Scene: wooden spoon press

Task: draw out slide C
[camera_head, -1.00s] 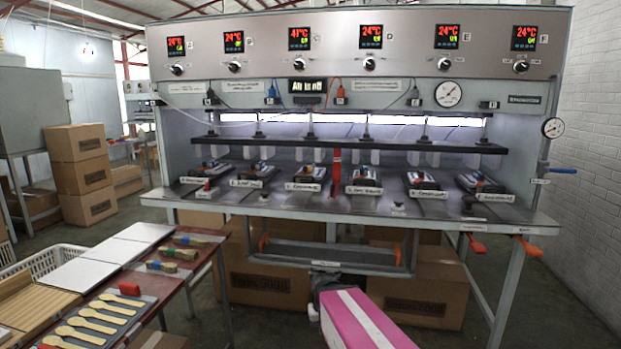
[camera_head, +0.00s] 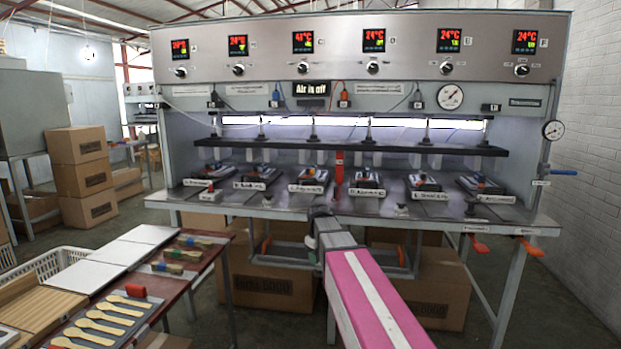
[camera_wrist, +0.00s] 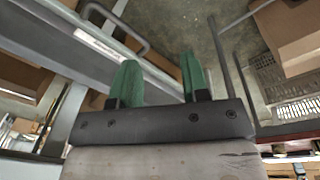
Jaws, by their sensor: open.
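Slide C, third from the left in the row, looks to be the dark block with a pale front label (camera_head: 308,181) on the press (camera_head: 255,208). Its label text is too small to read surely. Slide C cannot be made out in the wrist view.
Similar slides stand either side, such as the one to the right (camera_head: 366,184). A dark bar (camera_head: 400,149) runs above the row. A side table (camera_head: 205,276) with spoons and brushes stands at left. Cardboard boxes (camera_head: 265,285) sit under the press. A looped metal handle (camera_wrist: 117,27) shows in the wrist view.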

